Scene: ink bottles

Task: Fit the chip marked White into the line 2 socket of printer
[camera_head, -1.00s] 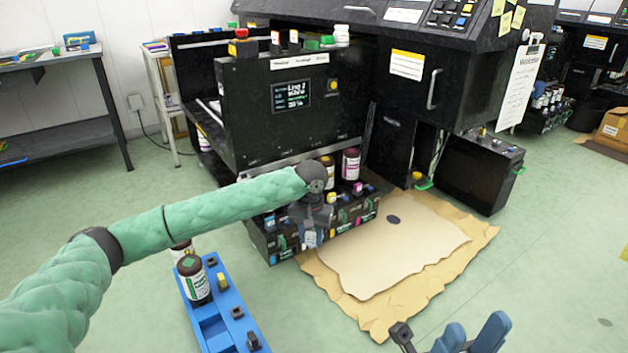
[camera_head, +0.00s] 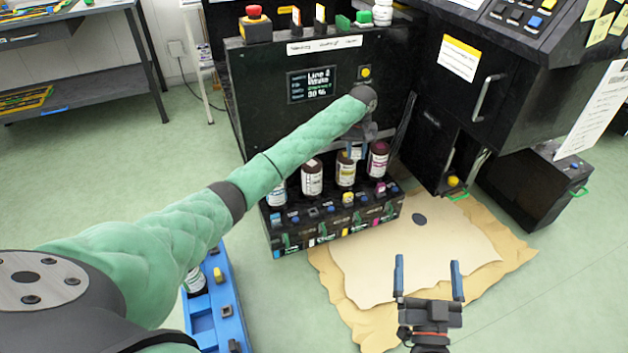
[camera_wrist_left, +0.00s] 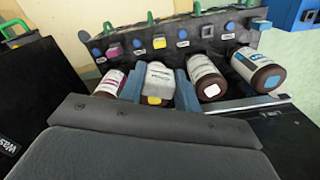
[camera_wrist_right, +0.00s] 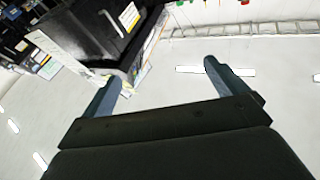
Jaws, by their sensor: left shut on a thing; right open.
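The printer (camera_head: 290,125) has a screen (camera_head: 312,84) reading Line 2 and White. Below it stands a row of dark-capped bottles over a row of chip sockets (camera_head: 313,212). A yellow chip (camera_head: 348,199) and a magenta chip (camera_head: 380,188) sit in that row; the position left of the yellow chip looks dark. My left gripper (camera_head: 356,150) is shut on the yellow-marked bottle (camera_wrist_left: 158,82), between the magenta-marked bottle (camera_wrist_left: 110,83) and the white-marked bottle (camera_wrist_left: 207,78). My right gripper (camera_head: 427,280) is open and empty above the floor mat. I cannot identify the White chip.
A blue rack (camera_head: 240,320) at lower left holds a bottle, a yellow chip (camera_head: 218,273) and dark pieces, partly behind my left arm. Brown paper (camera_head: 470,250) covers the floor right of the socket row. A black bin (camera_head: 530,195) stands at the right.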

